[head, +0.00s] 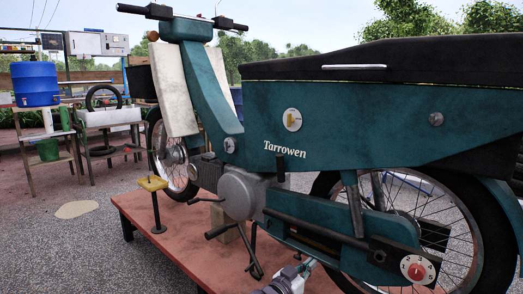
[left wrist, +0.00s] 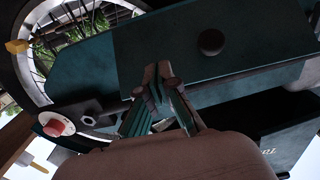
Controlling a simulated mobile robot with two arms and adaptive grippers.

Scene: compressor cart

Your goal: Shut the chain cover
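The chain cover (head: 300,246) is a long teal guard low on the moped's side, in front of the rear wheel. In the left wrist view, which is upside down, a teal panel with a round dark knob (left wrist: 211,42) is just beyond my fingertips. I cannot tell for certain how far the cover stands open. My left gripper (head: 306,266) is at the bottom edge of the head view, close below the cover. Its fingers (left wrist: 158,76) are together with nothing seen between them. I cannot tell whether they touch the panel. My right gripper is out of view.
The teal moped (head: 350,130) stands on a low red platform (head: 170,232). A red-centred dial (head: 418,269) and the spoked rear wheel (head: 455,225) are near the cover. A yellow-topped post (head: 153,184) stands at the platform's left. Open gravel lies to the left.

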